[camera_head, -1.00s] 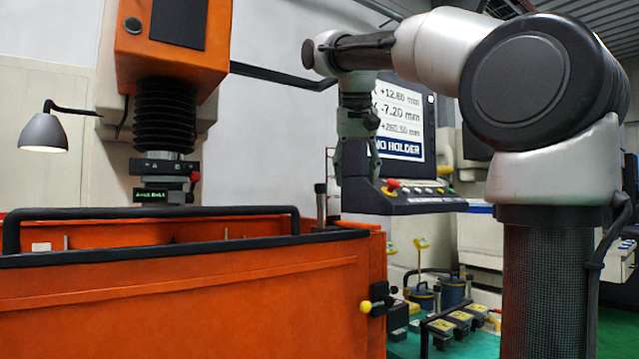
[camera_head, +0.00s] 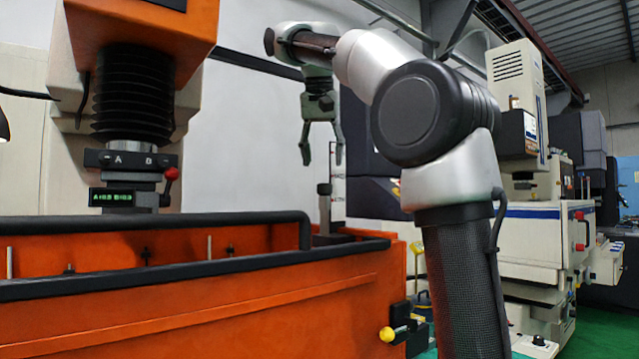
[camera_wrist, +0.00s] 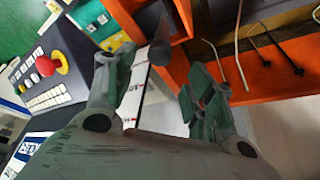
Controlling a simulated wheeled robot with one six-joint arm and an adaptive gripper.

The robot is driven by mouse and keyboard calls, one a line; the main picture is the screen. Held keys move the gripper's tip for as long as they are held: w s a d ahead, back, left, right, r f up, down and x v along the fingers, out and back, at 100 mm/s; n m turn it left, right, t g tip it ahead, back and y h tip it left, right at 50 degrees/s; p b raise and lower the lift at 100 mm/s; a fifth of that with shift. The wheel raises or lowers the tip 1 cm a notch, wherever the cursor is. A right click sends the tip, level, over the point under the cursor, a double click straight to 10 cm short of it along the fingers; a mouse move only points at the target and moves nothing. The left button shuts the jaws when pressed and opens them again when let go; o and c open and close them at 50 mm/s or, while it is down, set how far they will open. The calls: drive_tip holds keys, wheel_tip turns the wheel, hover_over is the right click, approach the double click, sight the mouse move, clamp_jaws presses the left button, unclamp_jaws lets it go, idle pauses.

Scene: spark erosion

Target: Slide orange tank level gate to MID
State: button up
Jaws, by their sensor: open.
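The orange tank (camera_head: 200,300) fills the lower left of the head view. My gripper (camera_head: 321,158) points down, open and empty, just above this post. In the wrist view the fingers (camera_wrist: 158,78) are spread, and a dark grey knob-like end (camera_wrist: 160,48) shows between and beyond them. A white strip with dark marks (camera_wrist: 141,88) lies beside it. I cannot read the marks or tell the gate's level.
A black rail (camera_head: 150,221) runs along the tank's rim. The machine head (camera_head: 130,160) hangs over the tank at left. A yellow knob (camera_head: 387,334) sticks out at the tank's front right. The wrist view shows a control panel with a red button (camera_wrist: 46,66) at left.

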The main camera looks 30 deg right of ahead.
drive_tip(key=x, duration=0.7)
drive_tip(key=shift+s, duration=0.1)
